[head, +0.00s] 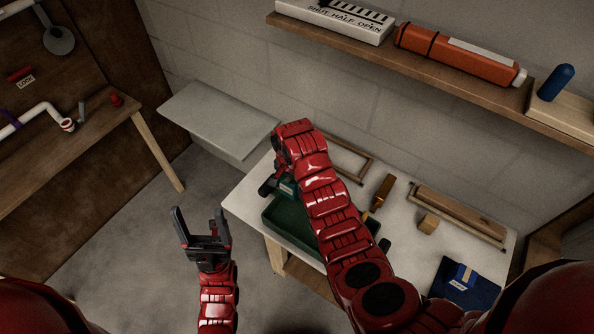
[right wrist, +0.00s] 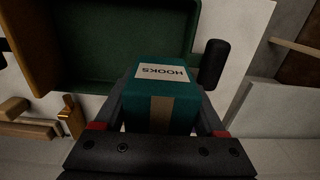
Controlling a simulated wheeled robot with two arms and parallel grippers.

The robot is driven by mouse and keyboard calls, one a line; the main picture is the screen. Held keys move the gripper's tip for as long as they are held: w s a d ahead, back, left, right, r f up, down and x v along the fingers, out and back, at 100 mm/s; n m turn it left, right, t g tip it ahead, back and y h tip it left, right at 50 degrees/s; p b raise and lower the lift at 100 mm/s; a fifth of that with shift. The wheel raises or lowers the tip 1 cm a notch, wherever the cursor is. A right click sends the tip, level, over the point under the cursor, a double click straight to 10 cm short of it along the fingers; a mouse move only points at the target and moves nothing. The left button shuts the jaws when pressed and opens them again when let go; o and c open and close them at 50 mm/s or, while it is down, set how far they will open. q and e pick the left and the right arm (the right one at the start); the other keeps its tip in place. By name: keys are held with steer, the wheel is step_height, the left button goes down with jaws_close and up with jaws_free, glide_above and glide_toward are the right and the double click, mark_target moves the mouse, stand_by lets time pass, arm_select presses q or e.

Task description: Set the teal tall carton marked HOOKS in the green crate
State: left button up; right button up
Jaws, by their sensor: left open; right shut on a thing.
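The teal carton marked HOOKS (right wrist: 160,98) is between the fingers of my right gripper (right wrist: 160,118), which is shut on it. Its label and a tan strip face the wrist camera. In the head view a bit of the carton (head: 288,188) shows beside my red right arm, near the left end of the green crate (head: 283,224). In the right wrist view the green crate (right wrist: 195,40) lies just beyond the carton; the exact gap between them cannot be told. My right arm hides part of the crate. My left gripper (head: 201,214) is open and empty over the floor.
The white table (head: 240,200) also holds a wooden block (head: 428,223), a brown wooden object (head: 383,192), wooden frames and a dark blue item (head: 463,285). A shelf (head: 420,68) with boxes runs along the wall above. A grey surface (head: 222,117) stands behind left.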

stand_by(0.3)
steer(key=shift+f, duration=0.1)
steer(key=shift+f+b, duration=0.55)
steer(key=shift+b, duration=0.05)
steer(key=b, duration=0.5)
glide_above(292, 210)
steer(key=shift+f, duration=4.4)
steer(key=shift+f+b, duration=0.4)
steer(key=shift+f, duration=0.05)
steer(key=o, duration=1.4)
